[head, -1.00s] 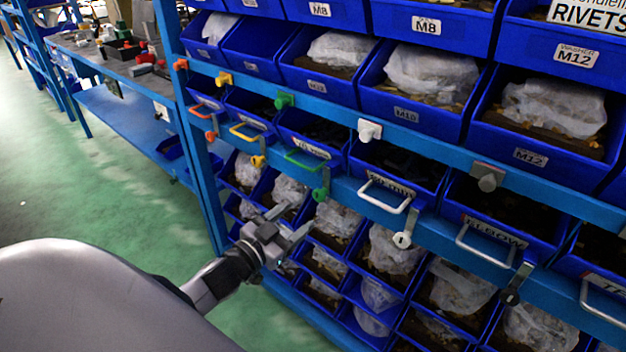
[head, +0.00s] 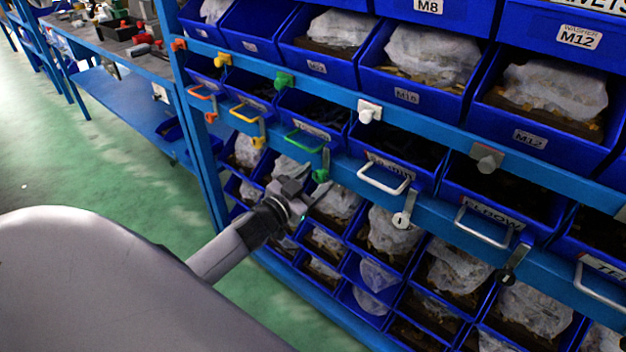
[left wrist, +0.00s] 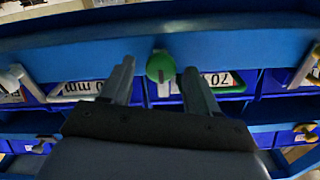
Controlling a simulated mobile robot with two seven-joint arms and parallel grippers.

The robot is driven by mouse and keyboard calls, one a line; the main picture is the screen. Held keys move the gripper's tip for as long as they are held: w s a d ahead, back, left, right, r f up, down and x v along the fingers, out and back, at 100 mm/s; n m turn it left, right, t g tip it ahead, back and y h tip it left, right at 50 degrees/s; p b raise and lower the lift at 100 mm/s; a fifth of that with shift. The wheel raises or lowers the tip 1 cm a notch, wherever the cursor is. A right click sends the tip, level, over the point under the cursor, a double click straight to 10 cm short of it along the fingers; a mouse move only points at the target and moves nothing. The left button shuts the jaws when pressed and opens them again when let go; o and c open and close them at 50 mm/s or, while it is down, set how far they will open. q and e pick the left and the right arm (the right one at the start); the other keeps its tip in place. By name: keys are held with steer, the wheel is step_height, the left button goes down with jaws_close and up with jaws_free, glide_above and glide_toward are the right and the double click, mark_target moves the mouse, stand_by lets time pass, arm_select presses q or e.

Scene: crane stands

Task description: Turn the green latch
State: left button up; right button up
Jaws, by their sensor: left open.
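The green latch (head: 321,175) is on the blue rail below the green-handled drawer, its lever standing up above the round knob. In the left wrist view, which looks upside down, the green latch (left wrist: 160,66) sits between my two fingers. My left gripper (head: 305,179) is open and empty, its fingertips close to the latch in the head view. In the wrist view the gripper (left wrist: 160,70) has one finger on either side of the knob, with gaps. Whether a finger touches it I cannot tell. My right gripper is not in view.
Orange, yellow and white latches share the rail; the white latch (head: 401,219) is to the right, the yellow latch (head: 258,142) to the left. The green drawer handle (head: 305,142) juts out just above. Blue bins (head: 395,230) fill the rack below. Green floor is clear at left.

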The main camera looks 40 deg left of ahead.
arm_select(q)
steer(key=shift+c, duration=0.2)
steer(key=c, duration=1)
